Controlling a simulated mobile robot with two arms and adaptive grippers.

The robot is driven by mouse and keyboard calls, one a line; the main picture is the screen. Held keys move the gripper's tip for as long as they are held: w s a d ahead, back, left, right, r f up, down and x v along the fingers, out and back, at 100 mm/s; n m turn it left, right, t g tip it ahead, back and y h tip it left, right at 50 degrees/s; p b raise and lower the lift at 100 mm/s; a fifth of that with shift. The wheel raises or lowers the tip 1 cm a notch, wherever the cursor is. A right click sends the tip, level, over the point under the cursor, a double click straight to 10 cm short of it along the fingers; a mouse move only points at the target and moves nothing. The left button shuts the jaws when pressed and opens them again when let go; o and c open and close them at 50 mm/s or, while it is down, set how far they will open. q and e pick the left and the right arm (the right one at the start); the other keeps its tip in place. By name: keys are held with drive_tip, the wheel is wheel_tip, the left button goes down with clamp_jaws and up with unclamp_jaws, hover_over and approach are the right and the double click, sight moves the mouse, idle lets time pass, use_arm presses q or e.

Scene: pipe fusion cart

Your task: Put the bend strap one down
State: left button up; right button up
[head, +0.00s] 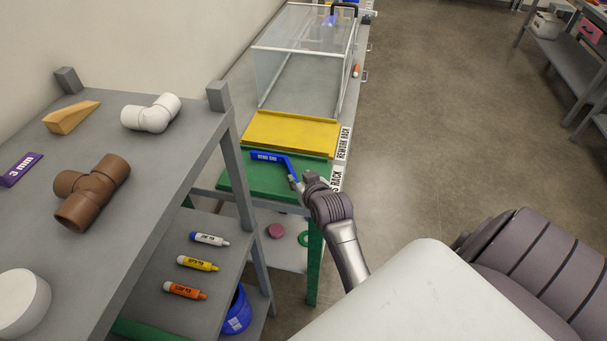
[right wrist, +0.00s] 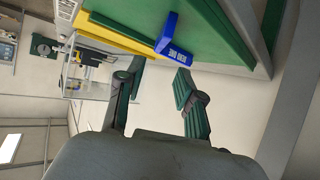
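The blue bend strap, with white lettering that reads like BEND ONE (head: 268,157), is on or just above the green rack surface (head: 262,184), near its back edge. Its bent end points toward my right gripper (head: 296,184). In the right wrist view the strap (right wrist: 168,36) shows just beyond the fingertips. There my right gripper (right wrist: 158,76) has its two fingers apart with a clear gap and nothing between them. I cannot tell whether a fingertip touches the strap. My left gripper is not in view.
A yellow panel (head: 290,134) and a clear-walled box (head: 305,60) lie behind the green surface. A grey shelf (head: 150,180) at left holds pipe fittings, a wooden wedge (head: 70,117) and, below, several marker pens. Open floor (head: 450,130) lies to the right.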

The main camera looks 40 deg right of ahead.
drive_tip(key=s+a+f+n+y, duration=0.25)
drive_tip(key=a+f, duration=0.35)
drive_tip(key=a, duration=0.5)
drive_tip(key=s+a+f+n+g+y, duration=0.1)
drive_tip(key=s+f, duration=0.2)
drive_tip(key=f, duration=0.4)
drive_tip(key=s+a+f+n+g, duration=0.1)
drive_tip(key=s+a+f, duration=0.1)
drive_tip(key=f, duration=0.5)
drive_tip(key=s+f+g, duration=0.5)
drive_tip(key=s+f, duration=1.2)
drive_tip(key=s, duration=0.1)
drive_tip(key=s+d+f+g, duration=0.1)
drive_tip(key=s+f, duration=0.2)
drive_tip(key=s, duration=0.6)
drive_tip(key=s+d+f+n+g, duration=0.1)
drive_tip(key=s+f, duration=0.3)
drive_tip(key=s, duration=0.6)
drive_tip(key=shift+d+f+g, duration=0.2)
drive_tip(key=shift+d+g, duration=0.05)
drive_tip(key=shift+g, duration=0.55)
